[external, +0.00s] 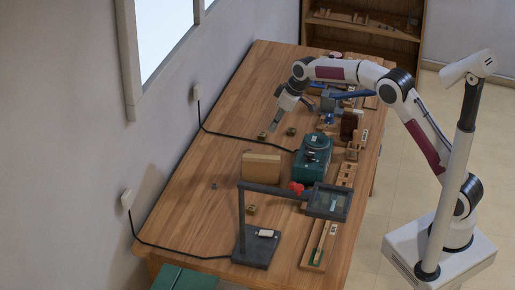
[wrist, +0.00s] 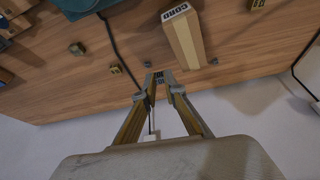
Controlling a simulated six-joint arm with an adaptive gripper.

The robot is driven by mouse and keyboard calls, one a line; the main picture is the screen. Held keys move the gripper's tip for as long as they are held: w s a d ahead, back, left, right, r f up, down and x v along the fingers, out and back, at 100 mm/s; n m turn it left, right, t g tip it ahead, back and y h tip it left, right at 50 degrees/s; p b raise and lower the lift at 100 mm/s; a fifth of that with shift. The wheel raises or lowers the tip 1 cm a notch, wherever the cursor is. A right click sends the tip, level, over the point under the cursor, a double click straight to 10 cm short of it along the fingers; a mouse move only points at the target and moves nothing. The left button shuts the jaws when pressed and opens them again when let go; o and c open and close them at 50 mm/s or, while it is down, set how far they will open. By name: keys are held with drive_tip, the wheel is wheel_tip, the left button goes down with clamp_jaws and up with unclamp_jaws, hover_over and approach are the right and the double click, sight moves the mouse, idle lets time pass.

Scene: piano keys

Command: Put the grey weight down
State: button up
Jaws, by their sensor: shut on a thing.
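My gripper (wrist: 159,76) is shut on a small dark grey piece, the grey weight (wrist: 159,79), pinched between the fingertips and mostly hidden by them. In the external view my gripper (external: 273,127) points down over the far left part of the wooden table (external: 225,150). The weight is too small to make out there. I cannot tell whether it touches the tabletop. Two small brass-coloured blocks lie near the gripper, one (external: 262,135) close by it and one (external: 291,131) to its right.
A wooden box labelled CORD (wrist: 186,38) lies beside the fingertips in the wrist view. A small grey piece (wrist: 214,61) lies near its end. A black cable (external: 245,138) crosses the table to a green machine (external: 313,160). A lamp-like stand (external: 258,245) is at the front.

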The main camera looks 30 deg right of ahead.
wheel_tip(320, 180, up, 4)
hover_over(269, 158)
drive_tip(key=shift+s+d+f+n, duration=0.3)
drive_tip(key=shift+s+d+n, duration=0.1)
drive_tip(key=shift+d, duration=0.1)
drive_tip(key=shift+f, duration=2.55)
drive_tip(key=shift+f, duration=2.5)
drive_tip(key=shift+f, duration=0.1)
